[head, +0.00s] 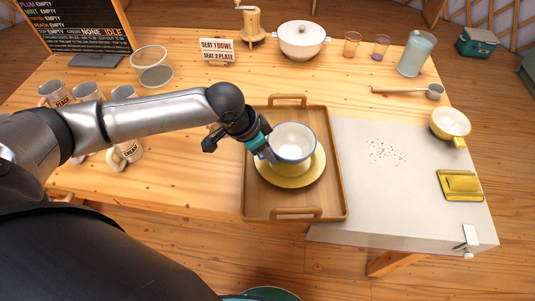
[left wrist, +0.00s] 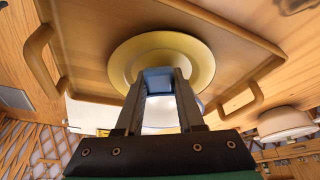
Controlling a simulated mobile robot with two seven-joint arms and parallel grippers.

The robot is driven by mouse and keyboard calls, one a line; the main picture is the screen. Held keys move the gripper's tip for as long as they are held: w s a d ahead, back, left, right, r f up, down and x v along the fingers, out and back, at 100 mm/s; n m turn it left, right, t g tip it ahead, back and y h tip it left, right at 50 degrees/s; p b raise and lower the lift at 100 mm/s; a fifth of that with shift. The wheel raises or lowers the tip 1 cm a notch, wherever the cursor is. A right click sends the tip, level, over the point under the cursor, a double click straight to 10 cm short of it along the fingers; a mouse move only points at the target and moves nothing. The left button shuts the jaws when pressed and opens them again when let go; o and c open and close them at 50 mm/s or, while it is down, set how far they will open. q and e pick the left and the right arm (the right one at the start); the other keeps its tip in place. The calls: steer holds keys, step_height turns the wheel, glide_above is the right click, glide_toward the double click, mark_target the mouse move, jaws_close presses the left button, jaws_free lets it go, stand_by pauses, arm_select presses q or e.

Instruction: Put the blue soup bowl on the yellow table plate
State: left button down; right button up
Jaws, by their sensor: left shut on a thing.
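The blue soup bowl (head: 293,141) is white inside with a blue rim. In the head view it is over the yellow table plate (head: 291,182), upright or nearly so; I cannot tell whether it touches the plate. The plate lies on a wooden tray (head: 332,188). My left gripper (head: 266,156) is shut on the bowl's left side. In the left wrist view the fingers (left wrist: 159,85) hold the blue bowl (left wrist: 158,78) in front of the yellow plate (left wrist: 198,68). My right gripper is not in view.
A grey mat (head: 375,205) with crumbs lies right of the tray, with a yellow cup (head: 450,124) and a yellow sponge or cloth (head: 460,185) on it. Several labelled mugs (head: 88,91) stand at left. A white pot (head: 302,40) stands at the back.

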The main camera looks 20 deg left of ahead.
arm_select(q)
steer(key=shift+f, duration=0.35)
steer(key=shift+f, duration=0.2)
steer(key=c, duration=0.5)
jaws_free()
steer(key=p+v, duration=0.3)
steer(key=v, duration=0.9)
steer(key=shift+d+r+p, duration=0.1)
steer(key=shift+r+p, duration=0.1)
steer(key=shift+p, duration=0.2)
steer(key=shift+w, duration=0.1)
